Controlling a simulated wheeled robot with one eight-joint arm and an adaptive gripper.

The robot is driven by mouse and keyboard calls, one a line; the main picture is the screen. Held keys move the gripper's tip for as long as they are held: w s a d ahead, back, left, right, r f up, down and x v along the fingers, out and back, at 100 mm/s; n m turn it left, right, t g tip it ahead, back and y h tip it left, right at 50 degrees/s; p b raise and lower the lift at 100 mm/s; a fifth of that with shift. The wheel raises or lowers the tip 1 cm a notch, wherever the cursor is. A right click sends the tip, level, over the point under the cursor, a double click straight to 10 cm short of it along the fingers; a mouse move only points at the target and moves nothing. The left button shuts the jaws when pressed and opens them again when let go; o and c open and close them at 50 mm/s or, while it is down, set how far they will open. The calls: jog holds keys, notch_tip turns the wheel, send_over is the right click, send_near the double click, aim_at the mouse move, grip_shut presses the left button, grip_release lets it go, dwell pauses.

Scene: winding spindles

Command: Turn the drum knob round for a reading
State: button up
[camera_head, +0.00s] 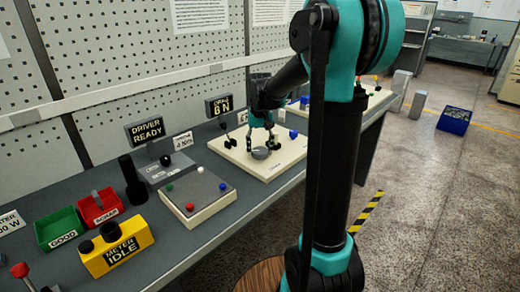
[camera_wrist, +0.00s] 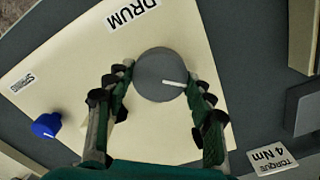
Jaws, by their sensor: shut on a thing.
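The drum knob (camera_wrist: 156,72) is a round grey disc with a white pointer line that points to the right in the wrist view. It sits on a cream board (camera_wrist: 150,140) next to a label reading DRUM (camera_wrist: 132,12). In the head view the knob (camera_head: 261,153) shows as a grey disc below my gripper (camera_head: 260,142). In the wrist view my gripper (camera_wrist: 158,82) points down over the board, shut on the knob with a finger on either side of it. The black display (camera_head: 219,106) behind the board reads about 8 N.
A blue knob (camera_wrist: 46,125) by a SPINDLE-like label stands on the same board.

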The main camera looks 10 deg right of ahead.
aim_at(260, 150)
jog(key=m, duration=1.4)
jog(key=shift+m, duration=0.3)
dwell(0.4)
jog(key=o, duration=1.1)
jog(key=shift+o, duration=0.2)
notch_tip(260, 150, up, 12)
